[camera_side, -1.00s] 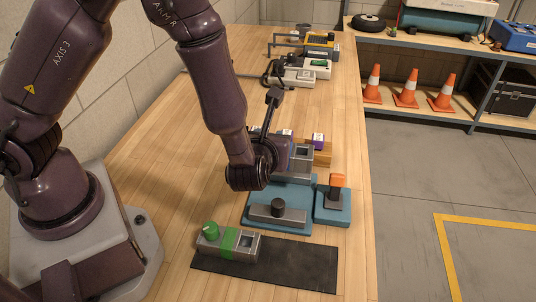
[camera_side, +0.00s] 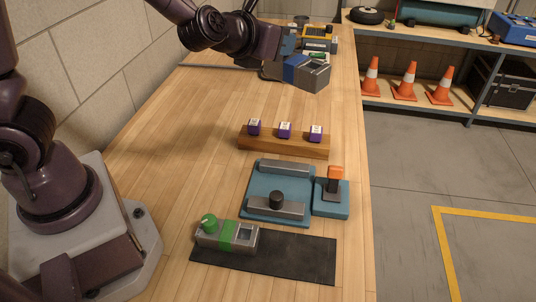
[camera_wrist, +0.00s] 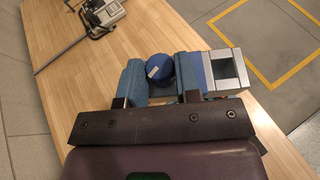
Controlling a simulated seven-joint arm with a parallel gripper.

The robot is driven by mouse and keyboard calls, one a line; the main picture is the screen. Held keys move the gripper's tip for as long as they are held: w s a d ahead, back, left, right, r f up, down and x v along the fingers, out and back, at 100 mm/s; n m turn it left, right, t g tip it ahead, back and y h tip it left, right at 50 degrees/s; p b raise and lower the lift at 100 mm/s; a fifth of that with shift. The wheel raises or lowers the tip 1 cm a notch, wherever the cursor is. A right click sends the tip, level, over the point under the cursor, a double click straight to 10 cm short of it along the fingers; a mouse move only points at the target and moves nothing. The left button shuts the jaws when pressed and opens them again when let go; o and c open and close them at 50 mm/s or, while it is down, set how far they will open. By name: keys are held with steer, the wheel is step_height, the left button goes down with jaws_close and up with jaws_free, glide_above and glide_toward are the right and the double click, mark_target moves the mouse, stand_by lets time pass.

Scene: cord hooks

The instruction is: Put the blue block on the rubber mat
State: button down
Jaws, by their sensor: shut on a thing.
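The blue block (camera_side: 303,72) is a grey metal block with a blue band and a square opening at one end. It hangs in the air from my gripper (camera_side: 287,45) over the far part of the bench. In the wrist view, the blue block (camera_wrist: 228,70) reaches out to the right, and its round blue knob sits between the blue finger pads of my gripper (camera_wrist: 160,80). The black rubber mat (camera_side: 290,258) lies at the near end of the bench. A similar grey block with a green band and green knob (camera_side: 228,236) rests on the mat's left part.
A blue vise-like fixture (camera_side: 259,190) stands empty behind the mat, with an orange-topped switch (camera_side: 334,180) at its right. Behind it is a wooden rail (camera_side: 283,145) with purple cubes. The mat's right part is clear. Devices stand at the far end.

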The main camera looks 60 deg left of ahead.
steer(key=s+a+f+n+g+y, duration=0.45)
steer(key=a+f, duration=0.25)
steer(key=a, duration=0.3)
steer(key=s+a+f+n+g+y, duration=0.35)
steer(key=a+f+n, duration=0.25)
steer(key=a, duration=0.3)
glide_above(237, 117)
step_height(237, 117, down, 10)
steer(key=shift+f+y, duration=0.4)
steer(key=shift+f, duration=1.1)
steer(key=shift+f, duration=0.2)
steer(key=c, duration=0.8)
jaws_free()
